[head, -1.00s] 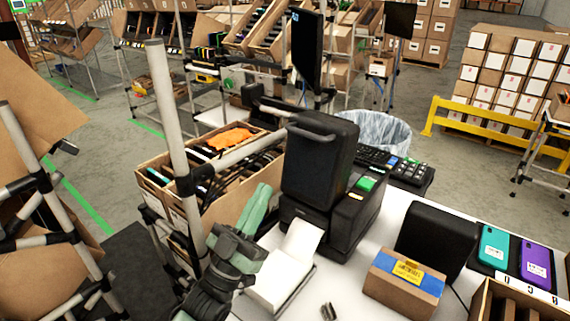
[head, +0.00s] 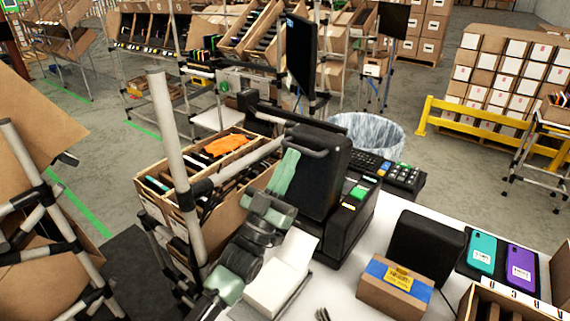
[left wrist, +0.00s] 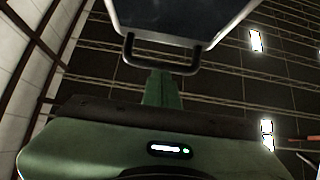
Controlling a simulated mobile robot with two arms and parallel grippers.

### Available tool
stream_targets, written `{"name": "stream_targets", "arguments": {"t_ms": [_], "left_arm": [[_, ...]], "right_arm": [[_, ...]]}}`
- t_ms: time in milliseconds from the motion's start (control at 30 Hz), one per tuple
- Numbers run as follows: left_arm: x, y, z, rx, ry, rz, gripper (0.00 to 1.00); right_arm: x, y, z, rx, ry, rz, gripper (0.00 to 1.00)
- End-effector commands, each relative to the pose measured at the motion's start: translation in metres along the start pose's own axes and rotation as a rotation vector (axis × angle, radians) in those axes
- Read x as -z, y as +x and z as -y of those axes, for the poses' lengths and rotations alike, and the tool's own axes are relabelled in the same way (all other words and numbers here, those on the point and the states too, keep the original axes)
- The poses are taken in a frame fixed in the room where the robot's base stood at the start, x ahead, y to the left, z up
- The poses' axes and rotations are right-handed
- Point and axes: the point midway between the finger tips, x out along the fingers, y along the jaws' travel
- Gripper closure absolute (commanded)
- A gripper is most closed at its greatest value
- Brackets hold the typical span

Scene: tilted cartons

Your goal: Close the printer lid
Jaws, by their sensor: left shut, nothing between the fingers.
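The black printer (head: 345,232) stands on the white table, and its lid (head: 322,178) is raised and tilted, with a bar handle (head: 310,151) near its top edge. My left gripper (head: 291,158) has green fingers, shut and empty. They point up along the left part of the lid's front face, just below the handle; whether they touch it I cannot tell. In the left wrist view the shut fingers (left wrist: 161,88) point at the dark lid (left wrist: 185,14) and its handle (left wrist: 160,66). My right gripper is not in view.
A taped carton (head: 397,288) and a black device (head: 427,243) stand to the right. A keypad (head: 404,177) is behind the printer. Poles and a carton rack (head: 172,215) stand left.

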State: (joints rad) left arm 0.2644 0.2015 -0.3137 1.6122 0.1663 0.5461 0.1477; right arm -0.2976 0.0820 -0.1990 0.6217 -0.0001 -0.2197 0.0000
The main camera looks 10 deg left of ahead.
Motion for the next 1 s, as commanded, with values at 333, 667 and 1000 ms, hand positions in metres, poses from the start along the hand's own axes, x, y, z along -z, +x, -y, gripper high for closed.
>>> {"name": "stream_targets", "arguments": {"t_ms": [333, 667, 1000], "left_arm": [[0.0, 0.003, 0.0, 0.0, 0.0, 0.012, 1.0], [-0.009, 0.034, 0.0, 0.0, -0.001, 0.16, 1.0], [-0.054, 0.077, 0.001, 0.003, -0.004, 0.279, 1.0]], "right_arm": [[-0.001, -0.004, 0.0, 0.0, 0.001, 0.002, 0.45], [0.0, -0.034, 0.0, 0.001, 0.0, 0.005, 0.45], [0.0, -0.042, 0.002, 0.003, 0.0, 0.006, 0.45]]}}
